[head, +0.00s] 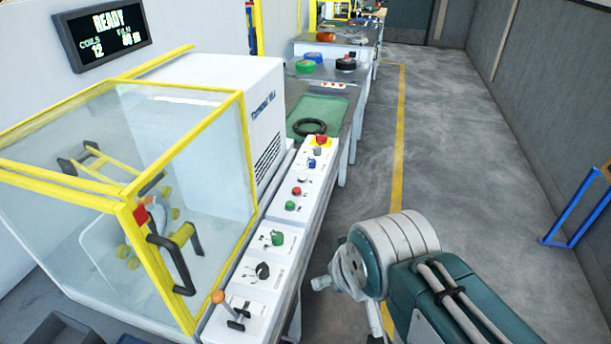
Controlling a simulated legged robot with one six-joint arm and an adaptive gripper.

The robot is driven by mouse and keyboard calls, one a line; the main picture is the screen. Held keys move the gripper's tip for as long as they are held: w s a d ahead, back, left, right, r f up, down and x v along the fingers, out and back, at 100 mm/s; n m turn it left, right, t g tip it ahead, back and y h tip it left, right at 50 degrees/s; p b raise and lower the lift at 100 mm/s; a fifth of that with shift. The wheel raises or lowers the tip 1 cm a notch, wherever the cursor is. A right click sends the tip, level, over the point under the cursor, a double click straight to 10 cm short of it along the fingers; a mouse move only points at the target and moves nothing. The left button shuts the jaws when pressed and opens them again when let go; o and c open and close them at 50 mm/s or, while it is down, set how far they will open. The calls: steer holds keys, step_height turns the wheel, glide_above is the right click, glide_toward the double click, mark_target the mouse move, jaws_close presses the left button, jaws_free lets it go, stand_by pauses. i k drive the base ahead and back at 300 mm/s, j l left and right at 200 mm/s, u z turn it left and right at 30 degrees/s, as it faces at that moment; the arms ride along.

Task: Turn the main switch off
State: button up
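A long white control panel (250,300) runs beside the machine, away from me. A black rotary knob (262,270) sits on its near part, and a green knob (277,238) sits just beyond it. Nearest me is a lever with an orange ball (218,297). Farther along are a red button (296,191), a green button (290,205), and a red mushroom button on a yellow base (321,140). The labels are too small to read, so I cannot tell which control is the main switch. My arm is to the right of the panel, apart from it; my gripper does not show.
A yellow-framed clear guard (215,120) with a black handle encloses the machine on the left. A display (103,33) reads READY. A green-topped table (318,108) holds a black ring. The grey floor right of the yellow line is clear, with a blue stand (577,210) at right.

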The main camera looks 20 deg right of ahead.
mark_target(321, 139)
steer(key=l, duration=0.55)
steer(key=i+l, duration=0.15)
steer(key=l, duration=0.25)
steer(key=i+l, duration=0.1)
steer(key=l, duration=0.35)
steer(key=i+l, duration=0.15)
steer(key=l, duration=0.25)
steer(key=i+l+u, duration=0.1)
steer(key=l, duration=0.3)
steer(key=i+l, duration=0.15)
steer(key=i, duration=0.35)
steer(key=i+l, duration=0.1)
steer(key=i, duration=0.4)
steer(key=i+j, duration=0.1)
steer(key=i, duration=0.15)
